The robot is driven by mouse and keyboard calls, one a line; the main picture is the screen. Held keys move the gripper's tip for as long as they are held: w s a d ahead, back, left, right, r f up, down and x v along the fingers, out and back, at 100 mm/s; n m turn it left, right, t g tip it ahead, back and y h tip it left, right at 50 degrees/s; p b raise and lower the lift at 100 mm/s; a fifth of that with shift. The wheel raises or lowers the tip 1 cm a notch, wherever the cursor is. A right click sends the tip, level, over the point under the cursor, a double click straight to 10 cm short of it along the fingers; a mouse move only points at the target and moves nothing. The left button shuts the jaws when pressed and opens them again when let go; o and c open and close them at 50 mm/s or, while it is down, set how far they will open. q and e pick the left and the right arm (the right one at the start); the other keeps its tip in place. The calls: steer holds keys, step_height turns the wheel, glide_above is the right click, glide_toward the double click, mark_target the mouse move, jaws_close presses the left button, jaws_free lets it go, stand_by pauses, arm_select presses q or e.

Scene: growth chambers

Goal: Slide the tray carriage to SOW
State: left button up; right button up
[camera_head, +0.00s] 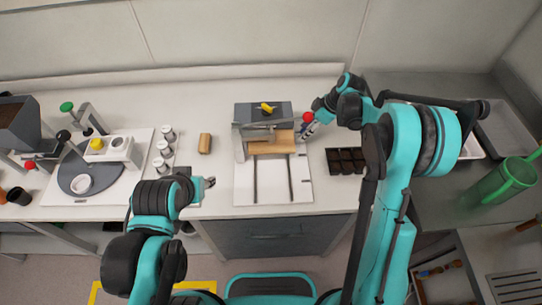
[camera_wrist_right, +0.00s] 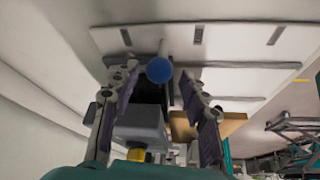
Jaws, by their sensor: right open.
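The sowing station has a white base plate (camera_head: 273,192) with two dark rails, a grey housing (camera_head: 263,112) and a metal frame. A tan board (camera_head: 270,146), which looks like the tray carriage, sits at the rear of the rails under the frame. A red ball knob (camera_head: 309,117) is at its right side. My right gripper (camera_head: 313,126) is open beside this knob. No SOW mark is readable.
A dark cell tray (camera_head: 346,161) lies right of the station. A tan block (camera_head: 205,143) and several white-capped jars (camera_head: 164,147) are to the left. A green watering can (camera_head: 500,181) stands far right. The rails' front stretch is clear.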

step_height(320, 180, up, 6)
steer(key=p, duration=0.3)
steer(key=shift+r, duration=0.25)
steer(key=shift+f, duration=0.1)
steer(key=shift+d, duration=0.1)
